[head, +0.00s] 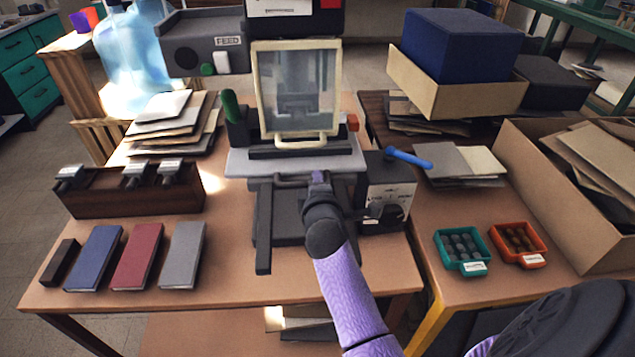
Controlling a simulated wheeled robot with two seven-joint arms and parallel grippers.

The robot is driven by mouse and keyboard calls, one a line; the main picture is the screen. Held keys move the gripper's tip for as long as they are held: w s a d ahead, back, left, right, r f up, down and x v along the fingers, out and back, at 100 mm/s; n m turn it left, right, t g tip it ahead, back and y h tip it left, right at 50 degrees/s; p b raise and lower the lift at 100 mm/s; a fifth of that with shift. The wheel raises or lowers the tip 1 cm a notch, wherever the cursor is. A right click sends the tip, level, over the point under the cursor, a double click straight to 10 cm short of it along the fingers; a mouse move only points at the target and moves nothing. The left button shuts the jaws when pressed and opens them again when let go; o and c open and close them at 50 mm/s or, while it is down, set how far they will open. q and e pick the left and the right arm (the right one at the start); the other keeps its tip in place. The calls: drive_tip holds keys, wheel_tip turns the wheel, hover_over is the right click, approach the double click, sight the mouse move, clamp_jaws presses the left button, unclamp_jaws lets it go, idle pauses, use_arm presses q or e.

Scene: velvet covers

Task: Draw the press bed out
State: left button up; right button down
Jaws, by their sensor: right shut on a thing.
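The press (204,45) stands at the middle of the table, with a cream-framed clear guard (331,95) lowered in front. Below the guard, the press bed (240,164) shows as a pale grey plate with a dark bar on it. A dark bar handle (290,182) runs along the bed's front. My right gripper (318,177) reaches up from below and is shut on this handle; its wrist hides part of the handle and the dark base (280,228) below. My left gripper is not in view.
Blue (95,257), red (137,255) and grey (183,255) covers lie at front left, before a wooden rack (130,199). Teal (448,265) and orange (541,263) trays are at right.

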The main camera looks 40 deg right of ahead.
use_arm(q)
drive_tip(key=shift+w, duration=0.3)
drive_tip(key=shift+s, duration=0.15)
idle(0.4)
